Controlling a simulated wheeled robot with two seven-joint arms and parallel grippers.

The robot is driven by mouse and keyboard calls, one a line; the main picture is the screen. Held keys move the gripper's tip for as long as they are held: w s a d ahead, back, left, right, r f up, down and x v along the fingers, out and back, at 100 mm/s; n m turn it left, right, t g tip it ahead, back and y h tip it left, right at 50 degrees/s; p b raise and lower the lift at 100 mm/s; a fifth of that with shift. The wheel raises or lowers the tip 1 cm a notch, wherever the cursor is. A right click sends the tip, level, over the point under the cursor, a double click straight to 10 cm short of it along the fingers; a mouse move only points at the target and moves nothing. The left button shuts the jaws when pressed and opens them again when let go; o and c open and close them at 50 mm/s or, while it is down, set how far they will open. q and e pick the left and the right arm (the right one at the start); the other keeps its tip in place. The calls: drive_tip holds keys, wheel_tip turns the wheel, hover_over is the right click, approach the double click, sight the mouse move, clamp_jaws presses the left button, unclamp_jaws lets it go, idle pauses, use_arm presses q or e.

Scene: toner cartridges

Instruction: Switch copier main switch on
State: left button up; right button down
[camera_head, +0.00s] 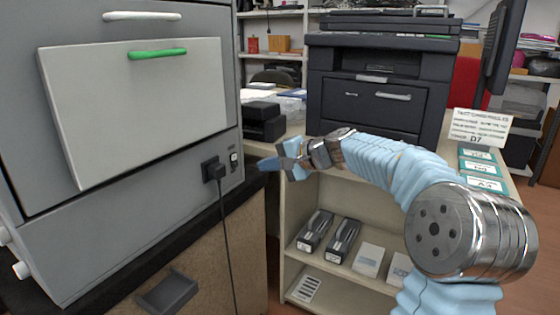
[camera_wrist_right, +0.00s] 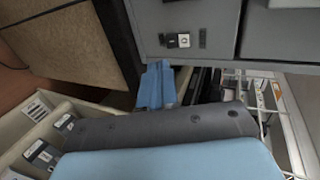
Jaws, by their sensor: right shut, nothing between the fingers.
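The grey copier (camera_head: 120,215) fills the left of the head view. Its small main switch (camera_head: 233,158) sits low on its side, just right of a black power plug (camera_head: 213,170) with a hanging cord. My left gripper is out of view.
A black printer (camera_head: 370,105) stands on the counter behind my right arm. A shelf (camera_head: 335,278) below holds black cartridges (camera_head: 345,240) and white boxes. The copier rests on a dark-topped wooden stand (camera_head: 200,260). A gap separates stand and shelf.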

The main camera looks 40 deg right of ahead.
sight(236, 166)
drive_tip(key=x, duration=0.4)
drive_tip(key=r+p+x, duration=0.1)
drive_tip(key=x, duration=0.2)
drive_tip(key=shift+w+a, duration=0.15)
drive_tip(key=shift+w, duration=0.15)
drive_tip(key=shift+w+f+t+b, duration=0.2)
drive_tip(key=shift+t+b, duration=0.1)
drive_tip(key=shift+b, duration=0.8)
drive_tip(key=shift+r, duration=0.1)
